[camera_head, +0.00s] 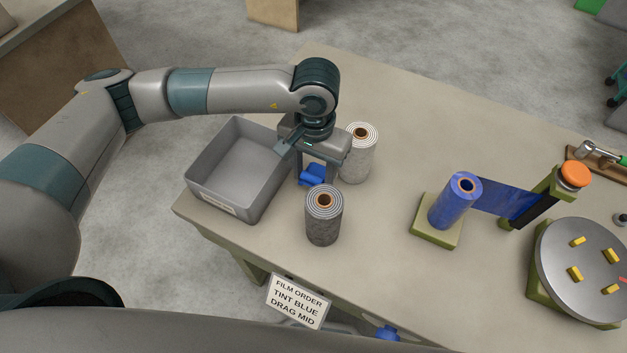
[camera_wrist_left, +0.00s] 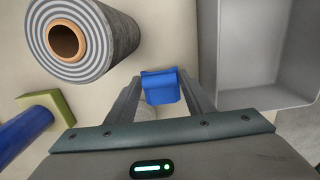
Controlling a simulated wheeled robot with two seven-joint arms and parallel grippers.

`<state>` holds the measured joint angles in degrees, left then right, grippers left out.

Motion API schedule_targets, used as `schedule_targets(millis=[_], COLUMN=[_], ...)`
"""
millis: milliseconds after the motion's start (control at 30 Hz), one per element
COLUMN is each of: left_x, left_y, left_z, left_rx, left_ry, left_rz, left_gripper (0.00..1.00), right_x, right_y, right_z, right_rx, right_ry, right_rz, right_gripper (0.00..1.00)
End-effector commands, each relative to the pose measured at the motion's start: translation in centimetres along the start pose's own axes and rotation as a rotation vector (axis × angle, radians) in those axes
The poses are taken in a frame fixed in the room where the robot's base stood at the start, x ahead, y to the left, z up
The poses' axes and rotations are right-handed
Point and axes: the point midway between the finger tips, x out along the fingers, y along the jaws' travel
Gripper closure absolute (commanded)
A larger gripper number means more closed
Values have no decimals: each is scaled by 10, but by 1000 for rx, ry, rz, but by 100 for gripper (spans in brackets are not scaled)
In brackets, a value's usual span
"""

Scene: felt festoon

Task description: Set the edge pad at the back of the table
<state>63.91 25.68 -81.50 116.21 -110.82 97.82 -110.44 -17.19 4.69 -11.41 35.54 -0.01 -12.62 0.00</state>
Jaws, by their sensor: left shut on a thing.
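A small blue block, which looks like the edge pad (camera_head: 313,175), is between the fingers of my left gripper (camera_head: 316,172). In the left wrist view the blue pad (camera_wrist_left: 162,88) sits between the two fingertips (camera_wrist_left: 163,90), which are shut on it. The pad is low over the table between the grey bin and the rolls; I cannot tell whether it touches the tabletop. The table (camera_head: 375,240) runs from the bin toward the right, and its back edge is at the top of the head view. My right gripper is not in view.
A grey bin (camera_head: 195,178) stands left of the gripper. A dark grey roll (camera_head: 323,225) stands in front and a pale roll (camera_head: 361,160) close behind right. A blue film roll (camera_head: 455,203) and a round turntable (camera_head: 585,270) stand farther right. Bare tabletop lies between.

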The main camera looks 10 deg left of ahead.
Motion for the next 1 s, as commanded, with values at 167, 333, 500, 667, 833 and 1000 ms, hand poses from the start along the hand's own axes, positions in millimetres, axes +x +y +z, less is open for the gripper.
schedule_targets(millis=[167, 333, 500, 667, 833, 1000], left_x=[8, 28, 37, 38, 40, 40], left_y=[0, 0, 0, 0, 0, 0], left_z=[1, 0, -1, -1, -1, -1], left_rx=[-1, -2, 0, 1, 1, 0], left_ry=[-3, -3, 0, 0, 1, 0], left_rz=[0, 1, -1, -1, 0, 0], left_gripper=[74, 74, 74, 74, 74, 40], right_x=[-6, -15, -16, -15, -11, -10], right_y=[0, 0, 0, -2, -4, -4], right_z=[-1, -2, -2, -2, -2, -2], right_rx=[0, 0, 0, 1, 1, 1], right_ry=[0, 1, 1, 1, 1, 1], right_rz=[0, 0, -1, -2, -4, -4], right_gripper=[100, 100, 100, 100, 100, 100])
